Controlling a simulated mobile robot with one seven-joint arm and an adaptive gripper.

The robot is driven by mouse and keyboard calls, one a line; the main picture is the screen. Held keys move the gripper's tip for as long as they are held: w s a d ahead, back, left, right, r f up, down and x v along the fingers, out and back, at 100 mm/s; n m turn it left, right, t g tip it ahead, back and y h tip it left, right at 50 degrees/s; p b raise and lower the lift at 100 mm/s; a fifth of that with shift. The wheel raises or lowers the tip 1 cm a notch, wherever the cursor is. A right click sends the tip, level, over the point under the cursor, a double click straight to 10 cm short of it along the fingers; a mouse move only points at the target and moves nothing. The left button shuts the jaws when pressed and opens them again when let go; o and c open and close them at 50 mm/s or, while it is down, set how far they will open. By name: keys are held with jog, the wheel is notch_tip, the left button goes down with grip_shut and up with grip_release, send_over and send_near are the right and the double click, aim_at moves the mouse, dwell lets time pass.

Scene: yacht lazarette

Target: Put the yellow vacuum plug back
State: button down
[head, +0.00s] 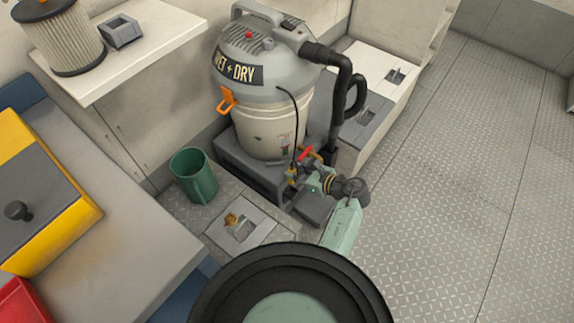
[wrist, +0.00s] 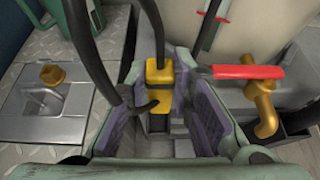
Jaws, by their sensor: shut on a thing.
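The yellow vacuum plug (wrist: 159,88) is between the two fingers of my gripper (wrist: 160,100) in the wrist view. My gripper is shut on it, and a black cord rises from its top. A dark grey part shows just below the plug; I cannot tell whether the plug is joined to it. In the head view my gripper (head: 303,188) is low beside the base of the grey and cream wet/dry vacuum (head: 268,125), close to a red-handled valve. The vacuum's black cord runs down to this spot. The plug's tip is hidden.
A brass valve with a red handle (wrist: 248,72) is close to my gripper's right finger. A floor hatch (head: 252,232) with a brass fitting (head: 232,219) and a green bucket (head: 194,175) are to the left. Open tread-plate floor (head: 470,190) lies right.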

aim_at(294, 182)
jog(key=shift+f+b, duration=2.4)
jog(key=shift+f, duration=0.4)
jog(key=shift+s+f+b, duration=0.1)
jog(key=shift+f+b, duration=0.2)
jog(key=shift+f, duration=0.1)
jog(key=shift+f+b, duration=0.6)
jog(key=shift+f, duration=0.2)
jog(key=shift+f+b, duration=0.5)
jog(key=shift+f, duration=0.1)
jog(key=shift+s+f, duration=0.1)
jog(key=shift+f, duration=0.1)
